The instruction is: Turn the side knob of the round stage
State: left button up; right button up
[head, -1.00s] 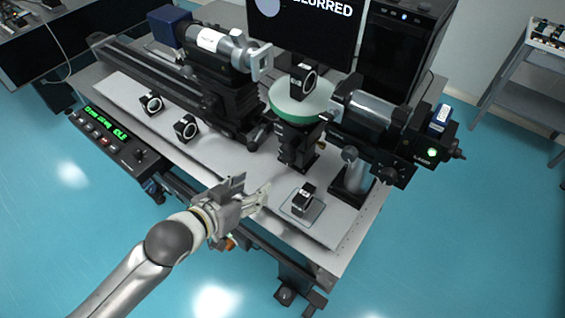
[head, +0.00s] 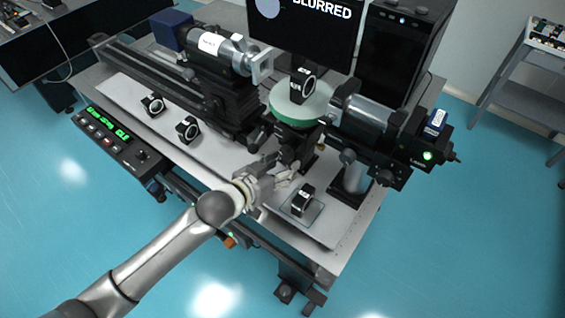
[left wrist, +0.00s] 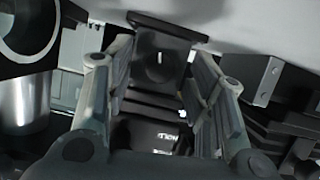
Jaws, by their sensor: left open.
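The round stage (head: 300,103) has a green rim and sits on a black mount (head: 290,143) in the middle of the optical table. A small black block with a white ring (head: 302,82) stands on the stage. My left gripper (head: 290,174) is open, just in front of the mount and below the stage. In the left wrist view the two fingers of my gripper (left wrist: 165,85) stand apart, with a dark block bearing a round feature (left wrist: 159,67) beyond and between them. I cannot tell whether this is the side knob. No contact is visible.
A lens barrel (head: 362,118) stands right of the stage, and another instrument (head: 220,52) stands left. A small ringed block (head: 302,201) is on a clear plate near the front edge. Two more ringed blocks (head: 187,129) lie left. The monitor (head: 310,25) reads "BLURRED".

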pick_arm(q)
jog(key=shift+w+d+f, duration=0.2)
jog(key=shift+w+d, duration=0.1)
jog(key=c, duration=1)
jog(key=shift+r+p, duration=0.15)
jog(key=shift+p, duration=0.35)
jog(key=shift+y, duration=0.3)
jog(key=o, duration=1)
